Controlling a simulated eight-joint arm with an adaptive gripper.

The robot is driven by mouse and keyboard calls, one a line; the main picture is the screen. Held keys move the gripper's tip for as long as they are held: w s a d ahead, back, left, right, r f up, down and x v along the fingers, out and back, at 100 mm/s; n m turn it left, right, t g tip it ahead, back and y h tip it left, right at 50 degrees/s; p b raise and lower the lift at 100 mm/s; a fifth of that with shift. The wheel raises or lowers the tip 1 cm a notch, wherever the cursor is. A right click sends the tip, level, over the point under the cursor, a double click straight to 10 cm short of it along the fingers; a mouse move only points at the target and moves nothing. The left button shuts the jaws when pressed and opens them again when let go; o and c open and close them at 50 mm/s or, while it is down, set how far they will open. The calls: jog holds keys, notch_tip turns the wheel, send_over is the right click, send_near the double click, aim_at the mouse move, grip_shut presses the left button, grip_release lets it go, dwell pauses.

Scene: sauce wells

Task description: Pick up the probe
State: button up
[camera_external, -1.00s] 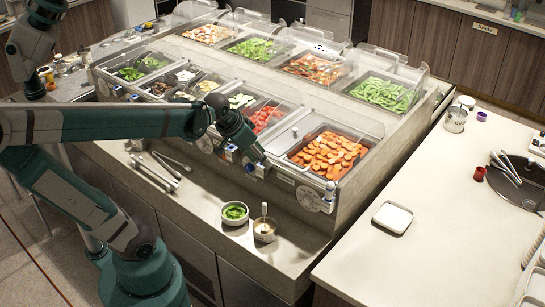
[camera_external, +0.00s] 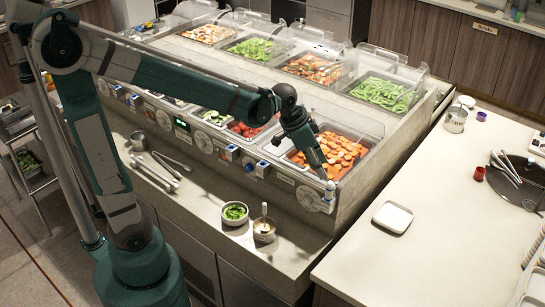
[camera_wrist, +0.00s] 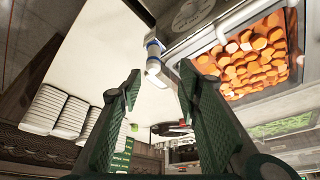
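A small white and blue upright device, which I take to be the probe (camera_wrist: 153,52), shows ahead of and between my fingertips in the wrist view. In the external view the probe (camera_external: 330,190) is at the right front corner of the food counter, just below my gripper (camera_external: 325,175). In the wrist view my gripper (camera_wrist: 160,83) is open, with a wide gap between its dark green fingers. Nothing is held. I cannot tell whether a finger touches the probe.
A pan of sliced carrots (camera_external: 328,150) lies just behind the gripper. A bowl of greens (camera_external: 235,212) and a cup with a white-handled utensil (camera_external: 264,229) stand on the front ledge. A white plate (camera_external: 393,216) sits on the right counter.

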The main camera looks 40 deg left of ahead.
aim_at(330, 182)
jog(key=shift+w+d+f, duration=0.1)
jog(key=shift+d, duration=0.4)
jog(key=shift+w+d+f, duration=0.1)
jog(key=shift+d, duration=0.35)
jog(key=shift+x, duration=1.25)
jog(key=shift+f, duration=0.15)
jog(key=shift+x, duration=2.5)
jog(key=shift+s, duration=0.2)
jog(key=c, duration=1)
